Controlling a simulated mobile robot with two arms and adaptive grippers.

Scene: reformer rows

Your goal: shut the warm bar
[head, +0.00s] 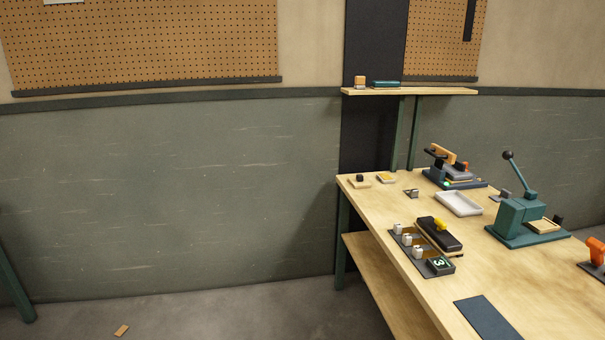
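Neither of my grippers is in view. Nothing in view is marked as the warm bar, and I cannot tell for sure which device it is. A small dark device (456,175) with a raised, tilted tan-and-black arm (445,156) stands at the back of the wooden bench. A black bar-shaped block (437,235) with a yellow knob (441,224) lies near the bench's left edge. A green press (521,217) with an upright, black-knobbed lever (520,171) stands on the right.
The wooden bench (388,203) fills the right side. A white tray (459,203), a dark plate with several white knobs (408,240), a display showing 3 (440,265) and a dark mat (487,318) are on it. Floor left of the bench is mostly clear, with a small tan scrap (121,330).

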